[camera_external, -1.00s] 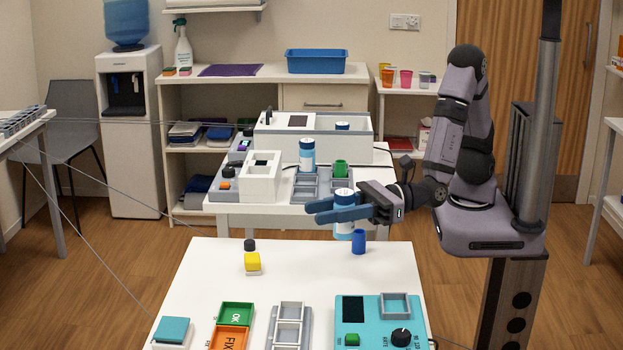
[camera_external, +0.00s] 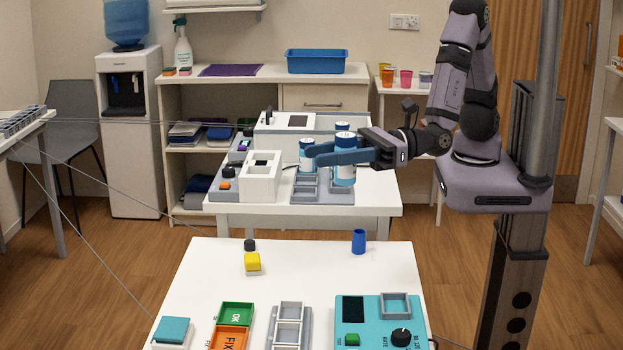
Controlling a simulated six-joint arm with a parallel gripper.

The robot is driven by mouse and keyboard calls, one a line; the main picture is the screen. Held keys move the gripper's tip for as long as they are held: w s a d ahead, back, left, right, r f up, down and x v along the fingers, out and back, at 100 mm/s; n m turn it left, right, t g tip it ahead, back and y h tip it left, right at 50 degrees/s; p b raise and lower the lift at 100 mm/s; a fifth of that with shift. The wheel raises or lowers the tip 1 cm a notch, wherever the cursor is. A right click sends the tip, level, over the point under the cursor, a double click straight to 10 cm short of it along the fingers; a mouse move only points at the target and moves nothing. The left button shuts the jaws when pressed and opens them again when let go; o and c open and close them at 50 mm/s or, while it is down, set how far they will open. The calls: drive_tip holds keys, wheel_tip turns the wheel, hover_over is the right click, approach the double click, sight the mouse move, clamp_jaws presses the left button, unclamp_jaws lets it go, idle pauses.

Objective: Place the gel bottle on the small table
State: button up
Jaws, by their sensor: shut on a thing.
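The bottle is upright and appears in front of the right part of a grey compartment tray on the middle table (camera_external: 225,209). I cannot tell whether its base touches the tray. No readable label shows which one is the gel bottle. A small white side table (camera_external: 409,91) at the back right carries coloured cups; my arm hides part of it.
A white box (camera_external: 262,178) and a larger machine (camera_external: 275,137) stand on the middle table. Thin cables cross the left side.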

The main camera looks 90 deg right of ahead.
drive_tip(key=shift+n+y, duration=0.3)
drive_tip(key=shift+w+a+f+b, duration=0.65)
drive_tip(key=shift+a+f+b, duration=0.2)
drive_tip(key=shift+f+b, duration=2.95)
drive_tip(key=shift+w+a+f+b, duration=0.65)
drive_tip(key=shift+a+f+b, duration=0.25)
drive_tip(key=shift+f+b, duration=2.9)
drive_tip(key=shift+w+a+f+b, duration=0.75)
drive_tip(key=shift+f+b, duration=2.35)
drive_tip(key=shift+f, duration=1.35)
drive_tip(key=shift+s+a+f, duration=0.1)
drive_tip(key=shift+f, duration=0.05)
drive_tip(key=o, duration=1.1)
drive_tip(key=shift+o, duration=0.2)
